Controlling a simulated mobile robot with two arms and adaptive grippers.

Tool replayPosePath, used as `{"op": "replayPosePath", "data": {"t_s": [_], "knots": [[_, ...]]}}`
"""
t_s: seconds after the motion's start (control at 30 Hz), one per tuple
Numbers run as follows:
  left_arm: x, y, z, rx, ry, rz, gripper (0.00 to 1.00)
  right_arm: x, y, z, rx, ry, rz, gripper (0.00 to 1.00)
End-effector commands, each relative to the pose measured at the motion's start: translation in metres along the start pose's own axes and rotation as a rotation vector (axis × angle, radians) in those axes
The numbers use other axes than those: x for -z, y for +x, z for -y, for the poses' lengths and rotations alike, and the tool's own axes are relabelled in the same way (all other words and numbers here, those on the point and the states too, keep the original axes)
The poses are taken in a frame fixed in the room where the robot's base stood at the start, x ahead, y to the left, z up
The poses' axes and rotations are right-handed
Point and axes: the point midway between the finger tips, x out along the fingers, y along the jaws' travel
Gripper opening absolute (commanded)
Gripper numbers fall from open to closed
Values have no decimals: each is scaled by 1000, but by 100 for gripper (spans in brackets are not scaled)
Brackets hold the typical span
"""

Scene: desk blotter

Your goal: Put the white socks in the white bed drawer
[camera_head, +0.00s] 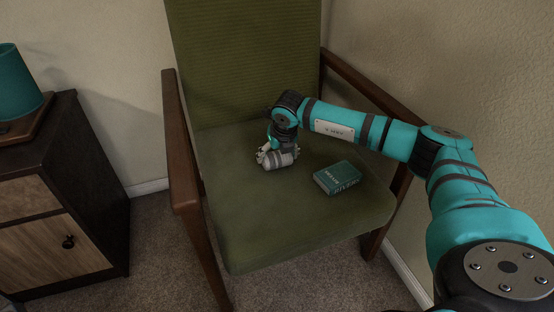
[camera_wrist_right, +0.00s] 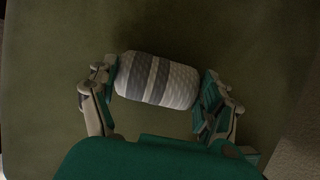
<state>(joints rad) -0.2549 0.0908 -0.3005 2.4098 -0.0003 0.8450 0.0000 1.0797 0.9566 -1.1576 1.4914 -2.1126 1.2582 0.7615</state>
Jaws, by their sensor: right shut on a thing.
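A rolled white sock bundle with grey bands (camera_head: 281,160) is on the seat of the green armchair. It also shows in the right wrist view (camera_wrist_right: 158,80), lying crosswise between the two fingers. My right gripper (camera_head: 277,155) is shut on it, with one finger against each end; the wrist view shows the gripper (camera_wrist_right: 160,88) from above. I cannot tell whether the socks are lifted off the seat. No white bed drawer shows in these frames. My left gripper is not in view.
The green armchair (camera_head: 255,232) has wooden armrests on both sides. A teal book (camera_head: 337,178) lies on the seat right of the socks. A dark cabinet (camera_head: 60,215) with a teal lamp (camera_head: 18,85) stands at the left. Carpet (camera_head: 155,250) lies clear between them.

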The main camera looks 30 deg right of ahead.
Motion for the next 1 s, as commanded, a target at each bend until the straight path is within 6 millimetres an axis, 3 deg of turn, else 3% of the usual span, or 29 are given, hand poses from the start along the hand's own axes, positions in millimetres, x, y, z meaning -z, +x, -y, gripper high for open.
{"op": "replayPosePath", "data": {"t_s": [0.1, 0.37, 0.63, 1.0], "knots": [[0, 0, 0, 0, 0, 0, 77, 0, 0, 0, 0, 0, 0, 44], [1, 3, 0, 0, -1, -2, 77, -2, -4, 0, 0, 0, 0, 43], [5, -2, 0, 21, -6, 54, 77, -16, -37, 0, -1, 0, 2, 43], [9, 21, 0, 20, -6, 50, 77, 60, -75, -29, -1, -6, -3, 43]]}}
